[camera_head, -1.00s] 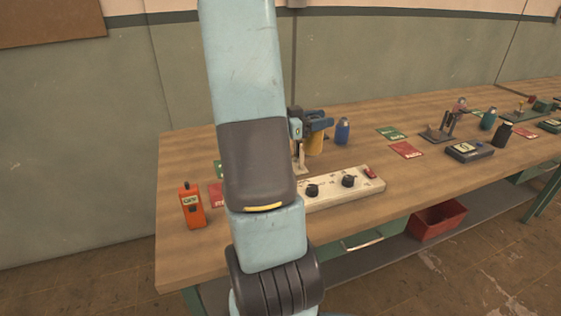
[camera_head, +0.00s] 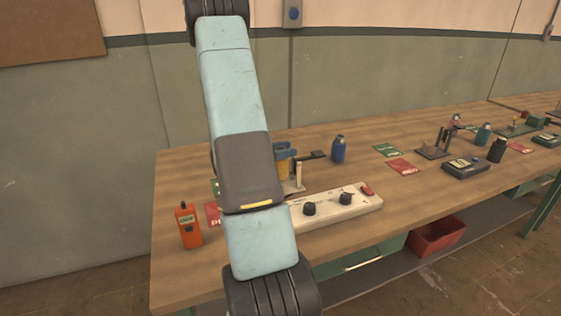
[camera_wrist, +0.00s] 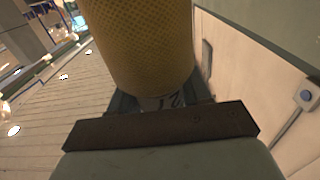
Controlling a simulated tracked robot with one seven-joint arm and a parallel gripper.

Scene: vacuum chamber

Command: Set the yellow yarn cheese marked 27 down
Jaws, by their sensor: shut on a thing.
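A yellow, textured cylinder, the yarn cheese (camera_wrist: 140,45), fills the upper middle of the wrist view. My gripper (camera_wrist: 160,118) is shut on it. A pale patch with dark marks shows low on the cheese, partly covered; I cannot read the number surely.
The wooden bench (camera_head: 400,215) carries a white control box (camera_head: 335,208), an orange handheld device (camera_head: 188,226), a blue bottle (camera_head: 338,150), and green (camera_head: 387,150) and red (camera_head: 403,167) cards. Bare wood shows between the bottle and the cards. A red bin (camera_head: 436,237) sits below.

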